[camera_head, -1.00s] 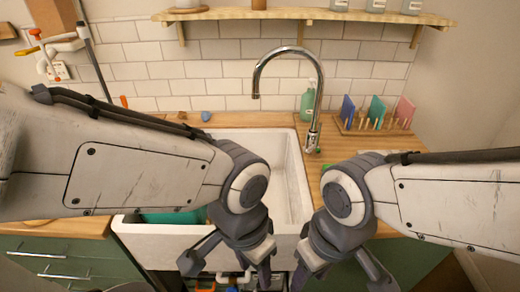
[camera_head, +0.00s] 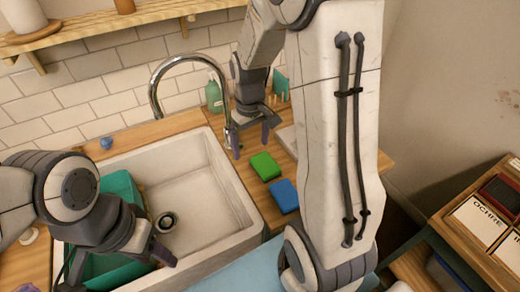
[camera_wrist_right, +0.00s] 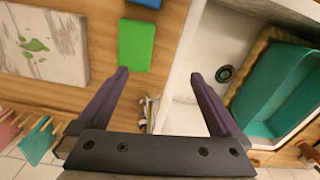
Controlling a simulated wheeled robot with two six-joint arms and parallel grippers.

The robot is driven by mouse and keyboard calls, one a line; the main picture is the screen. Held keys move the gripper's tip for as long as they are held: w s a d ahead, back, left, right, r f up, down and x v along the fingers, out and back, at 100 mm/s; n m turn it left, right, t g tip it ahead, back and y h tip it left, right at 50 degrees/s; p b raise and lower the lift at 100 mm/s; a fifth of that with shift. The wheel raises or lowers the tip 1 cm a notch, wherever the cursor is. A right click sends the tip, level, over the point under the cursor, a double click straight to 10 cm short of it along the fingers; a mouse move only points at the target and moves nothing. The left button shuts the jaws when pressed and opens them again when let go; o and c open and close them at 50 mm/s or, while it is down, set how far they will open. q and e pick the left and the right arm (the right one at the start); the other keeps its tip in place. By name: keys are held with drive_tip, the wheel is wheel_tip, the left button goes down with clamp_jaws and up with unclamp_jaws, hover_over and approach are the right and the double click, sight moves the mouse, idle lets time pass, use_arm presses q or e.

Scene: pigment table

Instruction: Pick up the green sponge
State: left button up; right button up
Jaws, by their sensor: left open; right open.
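The green sponge (camera_head: 265,166) lies flat on the wooden counter to the right of the sink, with the blue sponge (camera_head: 284,196) close in front of it. My right gripper (camera_head: 250,142) is open and empty above the counter, behind the green sponge and apart from it. In the right wrist view the green sponge (camera_wrist_right: 136,43) lies just beyond the left finger of my right gripper (camera_wrist_right: 160,76), and the blue sponge (camera_wrist_right: 145,3) is cut by the top edge. My left gripper (camera_head: 120,262) is open over the sink, partly hidden by its own wrist.
The white sink (camera_head: 222,205) holds a teal tub (camera_head: 120,187). The tap (camera_head: 155,90) arches behind my right gripper's left side, near a green bottle (camera_head: 213,96). A pale board with a green smear (camera_wrist_right: 42,62) lies on the counter. A pigment tray (camera_head: 480,225) stands at right.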

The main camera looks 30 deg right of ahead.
drive_tip(key=m, duration=0.1)
hover_over(265, 164)
drive_tip(key=f, duration=0.3)
drive_tip(key=f+p, duration=0.1)
drive_tip(key=f, duration=0.1)
drive_tip(key=shift+w+d+f, duration=0.15)
drive_tip(key=shift+w+d, duration=0.1)
drive_tip(key=shift+d, duration=0.05)
drive_tip(key=f, duration=0.1)
drive_tip(key=f+p, duration=0.1)
drive_tip(key=f, duration=0.3)
drive_tip(key=shift+s+a+f+p, duration=0.15)
drive_tip(key=shift+s+a+p, duration=0.05)
drive_tip(key=shift+s+p, duration=0.1)
drive_tip(key=shift+w+f, duration=0.1)
drive_tip(key=shift+f, duration=0.2)
drive_tip(key=c, duration=1.2)
